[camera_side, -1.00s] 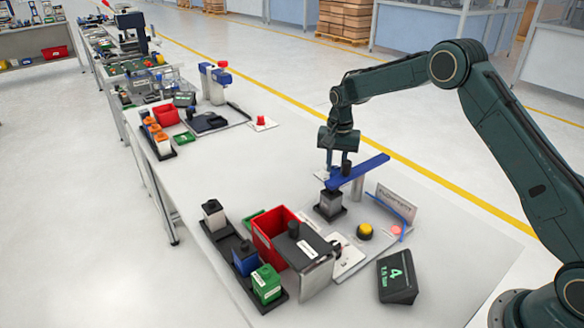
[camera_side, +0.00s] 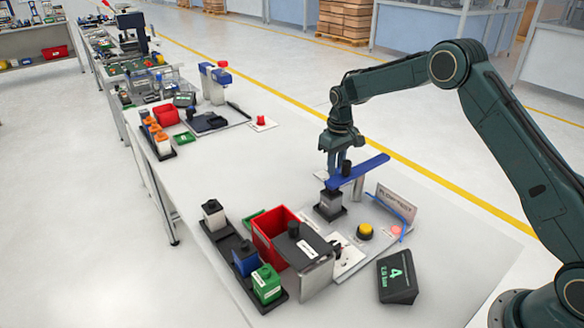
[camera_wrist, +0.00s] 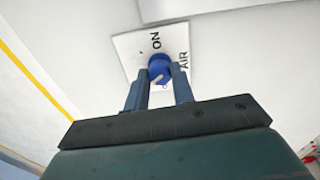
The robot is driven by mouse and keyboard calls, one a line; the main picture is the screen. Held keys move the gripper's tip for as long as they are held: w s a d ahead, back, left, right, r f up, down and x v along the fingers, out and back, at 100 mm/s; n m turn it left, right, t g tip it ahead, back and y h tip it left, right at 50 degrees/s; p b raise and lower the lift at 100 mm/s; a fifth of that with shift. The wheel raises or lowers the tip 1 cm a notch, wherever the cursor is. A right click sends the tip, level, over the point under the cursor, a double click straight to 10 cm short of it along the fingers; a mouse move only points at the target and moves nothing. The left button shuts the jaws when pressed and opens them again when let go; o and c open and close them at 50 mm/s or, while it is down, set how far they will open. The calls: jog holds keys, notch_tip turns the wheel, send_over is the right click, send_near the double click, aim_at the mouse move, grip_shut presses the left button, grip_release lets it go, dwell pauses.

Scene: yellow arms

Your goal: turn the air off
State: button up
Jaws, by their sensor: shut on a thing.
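The air valve is a round blue knob (camera_wrist: 158,63) on a white plate (camera_wrist: 128,46) in the wrist view. The plate carries the words "ON" and "AIR", and a pale mark shows on the knob's near part. My gripper (camera_wrist: 160,78) has one finger on each side of the knob and is shut on it. In the side view my gripper (camera_side: 337,171) points down at the back of the station, behind the blue bar (camera_side: 358,171). The knob is hidden there by the fingers and the bar.
The flow test station has a grey block (camera_side: 330,203) under the bar, a sign (camera_side: 395,204), a yellow button (camera_side: 365,230) and a display (camera_side: 397,276). A red bin (camera_side: 272,238) stands front left.

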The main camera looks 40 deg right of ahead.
jog(key=shift+r+n, duration=0.1)
jog(key=shift+n, duration=1.1)
jog(key=o, duration=1)
notch_tip(320, 180, up, 14)
jog(key=shift+f, duration=0.1)
